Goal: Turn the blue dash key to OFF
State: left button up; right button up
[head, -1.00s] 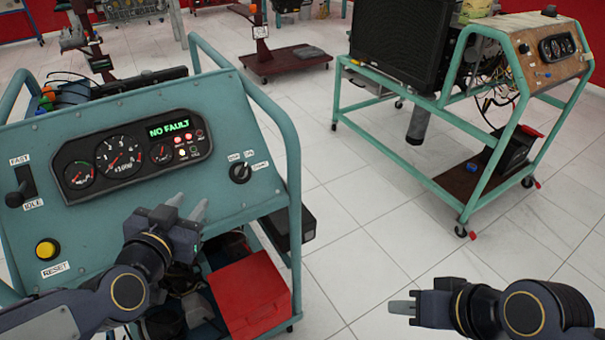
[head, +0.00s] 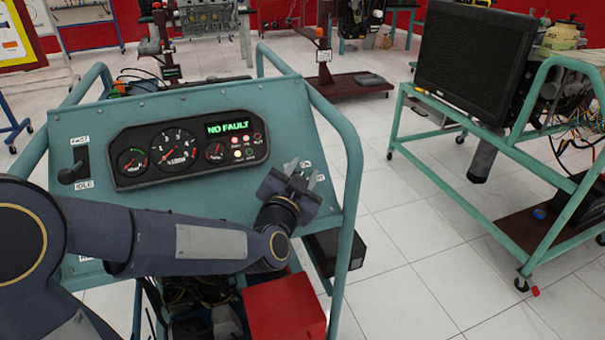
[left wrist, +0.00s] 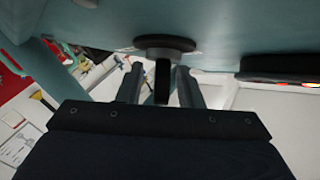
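The dash key (left wrist: 162,82) is black, with a round base on the blue-teal panel (head: 90,128). In the left wrist view its grip stands out between my left gripper's two fingers, with a small gap on each side. My left gripper (head: 303,174) is open at the right side of the panel, and in the head view it hides the key and most of its labels. Which position the key points to cannot be read. My right gripper is out of view.
The gauge cluster (head: 190,149) reads NO FAULT, left of my gripper. A black FAST/IDLE lever (head: 75,170) is at the panel's left. A teal tube frame (head: 350,200) edges the panel, with a red box (head: 285,308) below. Another trainer (head: 470,55) stands right, past open floor.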

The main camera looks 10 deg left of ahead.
pick_arm(q)
jog(key=shift+w, duration=0.1)
grip_shut()
jog(key=shift+f+n+y, duration=0.1)
jog(key=shift+n+y, duration=0.2)
jog(key=shift+n+t+y+b, duration=0.3)
jog(key=shift+n+y+b, duration=0.3)
jog(key=shift+n+y, duration=0.1)
jog(key=n+y+b, duration=0.2)
jog(key=n+y, duration=0.2)
jog(key=shift+a, duration=0.2)
jog(key=n+y, duration=0.1)
jog(key=n, duration=0.1)
jog(key=n+y, duration=0.1)
jog(key=y, duration=0.1)
jog(key=shift+a+n+b, duration=0.2)
jog(key=shift+n+b, duration=0.2)
jog(key=shift+s+a+r+n+g+y+b, duration=0.1)
jog(key=shift+n+g+y+b, duration=0.05)
jog(key=shift+n+g+y, duration=0.55)
jog(key=shift+s+a+r+n+g+y+b, duration=0.15)
jog(key=shift+n+g+y, duration=0.25)
jog(key=shift+n+y, duration=0.45)
jog(key=shift+n, duration=0.25)
